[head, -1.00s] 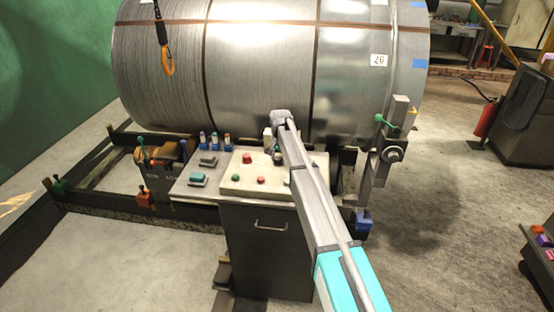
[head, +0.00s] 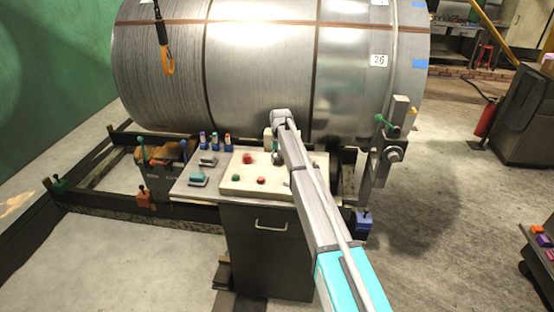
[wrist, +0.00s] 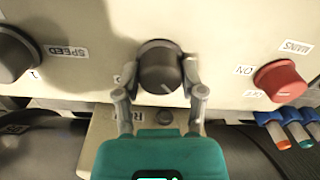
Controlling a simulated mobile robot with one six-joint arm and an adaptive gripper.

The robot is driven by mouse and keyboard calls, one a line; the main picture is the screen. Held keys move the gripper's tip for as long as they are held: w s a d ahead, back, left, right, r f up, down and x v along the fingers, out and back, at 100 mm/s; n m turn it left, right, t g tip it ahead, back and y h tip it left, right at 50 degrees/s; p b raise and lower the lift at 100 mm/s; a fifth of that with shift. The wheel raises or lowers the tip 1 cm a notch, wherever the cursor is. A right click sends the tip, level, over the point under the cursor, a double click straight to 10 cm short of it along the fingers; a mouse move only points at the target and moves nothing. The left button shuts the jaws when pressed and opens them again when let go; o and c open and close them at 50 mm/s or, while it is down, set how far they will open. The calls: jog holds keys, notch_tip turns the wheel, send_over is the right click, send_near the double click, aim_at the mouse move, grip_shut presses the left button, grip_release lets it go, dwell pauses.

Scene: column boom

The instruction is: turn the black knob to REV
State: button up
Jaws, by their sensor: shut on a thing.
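In the wrist view the black knob (wrist: 160,70) sits on the cream panel face, with a short pale pointer line near its lower edge. My gripper (wrist: 160,85) is shut on it, with one finger on each side. A label to the knob's left is mostly hidden by the finger, and I cannot read REV beside the knob.
A red knob (wrist: 280,80) marked ON and MAINS is to the right in the wrist view. Another dark knob (wrist: 14,54) beside a SPEED label is at the left. Small coloured-top items (head: 215,141) stand left of my gripper.

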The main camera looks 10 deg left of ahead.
jog(key=o, duration=1.2)
jog(key=shift+c, duration=0.2)
